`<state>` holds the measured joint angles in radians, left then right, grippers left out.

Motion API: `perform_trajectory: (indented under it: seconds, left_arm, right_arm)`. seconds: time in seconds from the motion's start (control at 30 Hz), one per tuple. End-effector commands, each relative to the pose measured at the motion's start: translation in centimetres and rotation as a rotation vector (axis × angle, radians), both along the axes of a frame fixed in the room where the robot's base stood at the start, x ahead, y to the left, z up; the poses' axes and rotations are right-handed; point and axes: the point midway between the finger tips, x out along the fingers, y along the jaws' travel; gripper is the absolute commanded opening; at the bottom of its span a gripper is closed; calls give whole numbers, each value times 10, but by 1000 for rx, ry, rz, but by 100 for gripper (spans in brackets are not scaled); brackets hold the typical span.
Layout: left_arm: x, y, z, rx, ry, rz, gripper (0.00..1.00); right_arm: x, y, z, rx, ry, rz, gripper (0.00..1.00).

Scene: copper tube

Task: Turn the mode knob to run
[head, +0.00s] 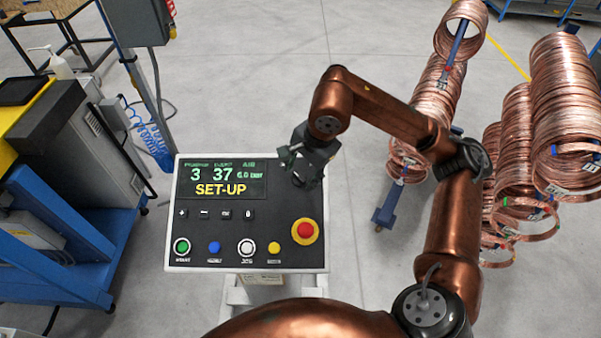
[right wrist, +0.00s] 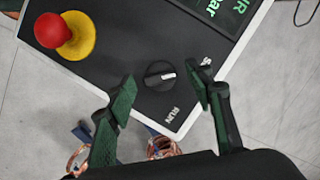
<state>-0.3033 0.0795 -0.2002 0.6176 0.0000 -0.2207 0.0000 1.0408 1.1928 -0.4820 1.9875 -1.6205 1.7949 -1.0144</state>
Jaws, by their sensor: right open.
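The mode knob (right wrist: 160,75) is a round black knob with a white mark, at the corner of the control panel (head: 275,240). Its mark points right in the right wrist view, towards a label partly hidden by a finger; the RUN label (right wrist: 173,115) is below it. The display (head: 221,180) reads SET-UP. My right gripper (head: 308,176) is over the panel's upper right corner and hides the knob in the head view. In the right wrist view the gripper (right wrist: 163,82) is open, one finger on each side of the knob, with gaps. My left gripper is out of view.
A red stop button on a yellow base (head: 305,231) is close below the gripper. Several coloured buttons (head: 214,247) line the panel's front. Copper coils (head: 565,110) stand to the right, a blue cart (head: 70,250) to the left.

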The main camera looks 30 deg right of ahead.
Motion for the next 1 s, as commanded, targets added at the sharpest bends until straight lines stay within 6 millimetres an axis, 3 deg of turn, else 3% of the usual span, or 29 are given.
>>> perform_trajectory:
  seconds: [0.3, 0.9, 1.0]
  left_arm:
    - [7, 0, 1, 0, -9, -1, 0]
    - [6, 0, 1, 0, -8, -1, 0]
    - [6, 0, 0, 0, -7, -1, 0]
  right_arm:
    - [0, 0, -3, 1, -1, -2, 47]
    - [0, 0, -3, 1, 0, -2, 6]
    - [0, -1, -3, 1, -1, -4, 6]
